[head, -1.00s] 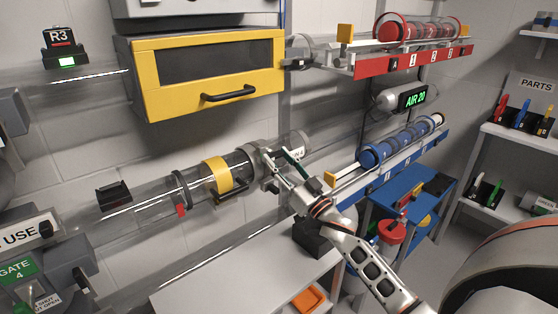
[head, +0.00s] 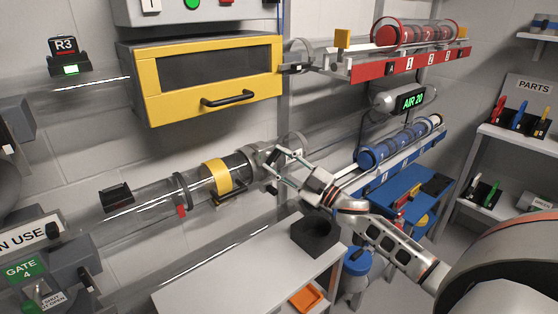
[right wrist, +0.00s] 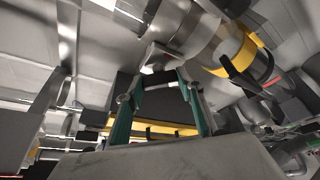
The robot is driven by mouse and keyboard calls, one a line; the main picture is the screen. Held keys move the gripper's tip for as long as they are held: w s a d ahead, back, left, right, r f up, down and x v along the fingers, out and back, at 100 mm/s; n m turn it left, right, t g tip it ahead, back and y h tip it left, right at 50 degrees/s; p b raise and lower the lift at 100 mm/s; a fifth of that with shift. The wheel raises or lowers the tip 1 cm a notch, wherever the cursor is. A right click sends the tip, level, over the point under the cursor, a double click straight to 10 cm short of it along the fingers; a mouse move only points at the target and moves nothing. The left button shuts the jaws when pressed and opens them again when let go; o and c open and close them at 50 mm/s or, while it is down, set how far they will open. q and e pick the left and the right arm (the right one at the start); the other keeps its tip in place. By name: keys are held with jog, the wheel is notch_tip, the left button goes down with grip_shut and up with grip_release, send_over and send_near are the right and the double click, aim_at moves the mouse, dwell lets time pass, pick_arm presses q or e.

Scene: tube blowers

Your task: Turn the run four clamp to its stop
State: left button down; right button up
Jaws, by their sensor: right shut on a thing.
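The run four tube (head: 150,199) is a clear pipe running along the wall in the head view, with a yellow band (head: 216,177). The clamp (head: 262,157) is a grey collar at its right end, by the wall post. My right gripper (head: 277,166) reaches it from the right and is shut on a small part of the clamp, likely its lever. In the right wrist view the teal fingers of the gripper (right wrist: 155,88) close around a grey piece beneath the clear tube. The gripped part is mostly hidden by the fingers. My left gripper is not in view.
A yellow-framed cabinet (head: 212,78) hangs above the tube. Red (head: 412,62) and blue (head: 410,157) racks project at the right. The Gate 4 unit (head: 28,270) is at lower left.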

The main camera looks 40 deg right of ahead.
jog(key=n, duration=0.1)
jog(key=n+g, duration=0.1)
jog(key=n+p, duration=0.1)
jog(key=shift+r+n+g+y, duration=0.25)
jog(key=shift+n+g+y, duration=0.05)
jog(key=shift+n+y, duration=0.1)
jog(key=n+g+p, duration=0.1)
jog(key=n, duration=0.2)
jog(key=shift+r, duration=0.1)
jog(key=shift+d+n+g+p, duration=0.1)
jog(key=shift+n+g+p, duration=0.2)
jog(key=shift+n+p, duration=0.35)
jog(key=shift+n+g+p, duration=0.3)
jog(key=shift+n+p, duration=0.2)
jog(key=shift+n, duration=0.75)
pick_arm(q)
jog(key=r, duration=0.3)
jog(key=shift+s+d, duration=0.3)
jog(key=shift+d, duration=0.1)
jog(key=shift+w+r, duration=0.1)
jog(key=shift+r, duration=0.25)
pick_arm(e)
jog(key=o, duration=1.1)
pick_arm(q)
jog(key=shift+p, duration=0.3)
